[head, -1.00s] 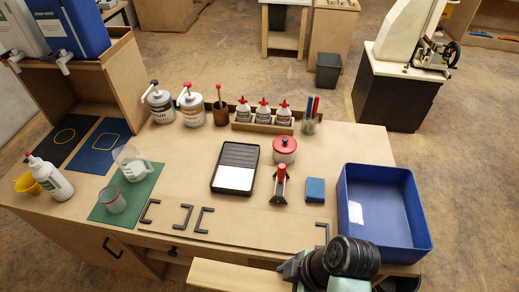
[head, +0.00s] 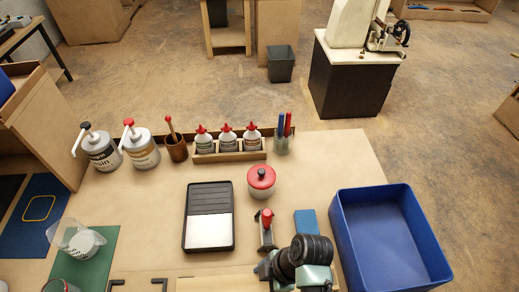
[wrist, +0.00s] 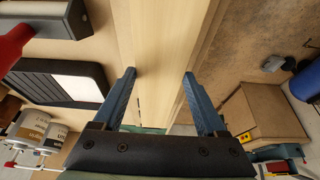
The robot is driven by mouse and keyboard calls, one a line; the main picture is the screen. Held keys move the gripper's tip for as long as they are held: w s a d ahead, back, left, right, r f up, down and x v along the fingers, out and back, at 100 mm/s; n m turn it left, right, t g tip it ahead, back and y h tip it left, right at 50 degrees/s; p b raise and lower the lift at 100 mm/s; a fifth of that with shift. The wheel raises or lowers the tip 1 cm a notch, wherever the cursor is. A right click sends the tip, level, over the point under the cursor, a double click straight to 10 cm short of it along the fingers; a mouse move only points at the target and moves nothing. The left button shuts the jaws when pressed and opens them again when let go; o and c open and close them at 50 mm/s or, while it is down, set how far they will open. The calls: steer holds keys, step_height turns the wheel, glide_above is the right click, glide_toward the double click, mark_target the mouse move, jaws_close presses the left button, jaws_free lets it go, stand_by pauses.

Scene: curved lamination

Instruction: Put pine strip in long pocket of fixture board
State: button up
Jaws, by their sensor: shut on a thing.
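The pine strip (wrist: 160,38) is a long pale board that runs up the wrist view between the two blue fingers of my gripper (wrist: 160,74). My gripper is shut on it. In the head view a pale edge of the strip (head: 222,285) shows at the bottom, left of my wrist, held near the table front; the rest is cut off. The fingers are hidden in the head view. Dark corner brackets (head: 117,284) of what looks like the fixture board show at the bottom left. Its long pocket cannot be made out.
A blue bin (head: 385,240) stands right of my wrist. A red-handled tool (head: 266,230), a blue block (head: 306,222), a black tray (head: 208,216) and a red-lidded pot (head: 261,182) stand close behind. Bottles line the back.

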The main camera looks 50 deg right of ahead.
mark_target(261, 286)
steer(key=shift+w+d+f, duration=0.1)
steer(key=shift+f, duration=2.35)
steer(key=shift+f, duration=0.1)
